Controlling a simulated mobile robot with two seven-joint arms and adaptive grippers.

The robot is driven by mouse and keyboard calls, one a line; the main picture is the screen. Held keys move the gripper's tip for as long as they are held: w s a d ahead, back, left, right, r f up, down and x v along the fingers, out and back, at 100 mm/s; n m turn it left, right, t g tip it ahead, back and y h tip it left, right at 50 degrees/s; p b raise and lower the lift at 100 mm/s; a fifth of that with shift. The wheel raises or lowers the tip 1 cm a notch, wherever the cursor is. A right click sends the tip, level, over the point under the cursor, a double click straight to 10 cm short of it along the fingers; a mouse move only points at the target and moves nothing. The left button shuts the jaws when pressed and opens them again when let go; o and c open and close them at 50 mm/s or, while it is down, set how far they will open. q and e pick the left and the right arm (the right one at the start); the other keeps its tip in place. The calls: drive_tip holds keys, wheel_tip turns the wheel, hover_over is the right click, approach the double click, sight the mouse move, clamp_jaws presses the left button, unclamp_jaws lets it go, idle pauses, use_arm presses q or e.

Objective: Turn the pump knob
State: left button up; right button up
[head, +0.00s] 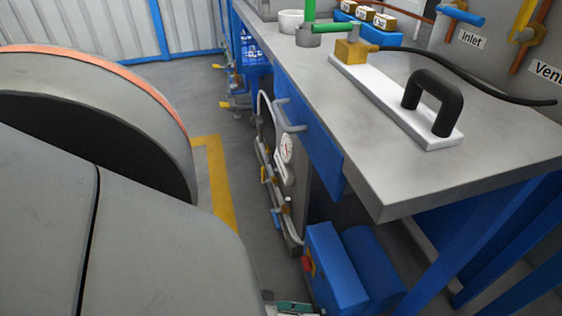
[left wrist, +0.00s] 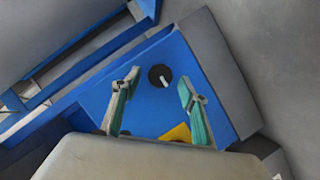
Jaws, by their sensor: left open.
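The blue pump (head: 335,268) stands on the floor under the workbench in the head view. In the left wrist view, a round black knob (left wrist: 160,76) with a white mark sits on a blue face (left wrist: 95,98). My left gripper (left wrist: 160,83) is open, its two green-padded fingers apart. The knob appears between the fingertips, and I cannot tell how far beyond them it is. In the head view only a bit of the left gripper (head: 294,307) shows at the bottom edge. My right gripper is not in view.
A yellow plate (left wrist: 178,133) is on the blue face near the right finger. A red part (head: 307,264) is on the pump's left side. The metal workbench (head: 400,185) overhangs the pump. A white plate with a black handle (head: 434,100) lies on it.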

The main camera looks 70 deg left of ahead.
use_arm(q)
drive_tip(key=v, duration=0.9)
drive_tip(key=shift+s, duration=0.25)
